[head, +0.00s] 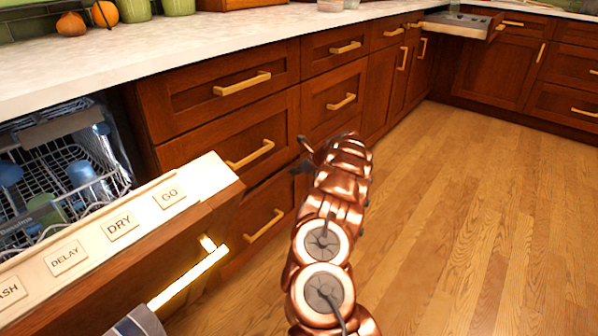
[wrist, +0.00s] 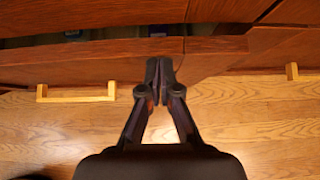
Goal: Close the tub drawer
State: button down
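The tub drawer appears to be the low wooden drawer (head: 238,212) with a brass handle (head: 262,226), beside the dishwasher. In the wrist view the drawer front (wrist: 60,68) stands out from the cabinet, with a dark gap behind its top edge and small, unclear items inside. Its handle (wrist: 76,93) is left of my gripper. My gripper (wrist: 159,64) has its fingertips together, with nothing seen between them, at the right part of the drawer front. I cannot tell whether they touch it. In the head view my arm hides most of the gripper.
The dishwasher door (head: 120,235) hangs open at the left, with a rack (head: 100,150) of dishes behind it. Closed drawers (head: 240,85) are above the low drawer. Another drawer (head: 458,25) stands open at the far corner. The wood floor (head: 480,200) at the right is clear.

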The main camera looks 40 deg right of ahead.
aim_at(287, 168)
jog(key=w+p, duration=0.1)
jog(key=w+a, duration=0.1)
jog(key=w, duration=0.1)
jog(key=shift+p, duration=0.35)
jog(key=shift+w+a+r, duration=0.1)
jog(key=shift+w+a, duration=0.05)
jog(key=shift+w, duration=0.05)
jog(key=shift+w+a, duration=0.15)
jog(key=shift+r, duration=0.1)
jog(key=s, duration=0.1)
jog(key=s+d+p, duration=0.1)
jog(key=s, duration=0.2)
jog(key=shift+s+d+r+p, duration=0.1)
jog(key=shift+s+d+p, duration=0.2)
jog(key=shift+s+p, duration=0.1)
jog(key=p+v, duration=0.3)
jog(key=v, duration=0.6)
jog(key=shift+s+d, duration=0.2)
jog(key=shift+s, duration=0.2)
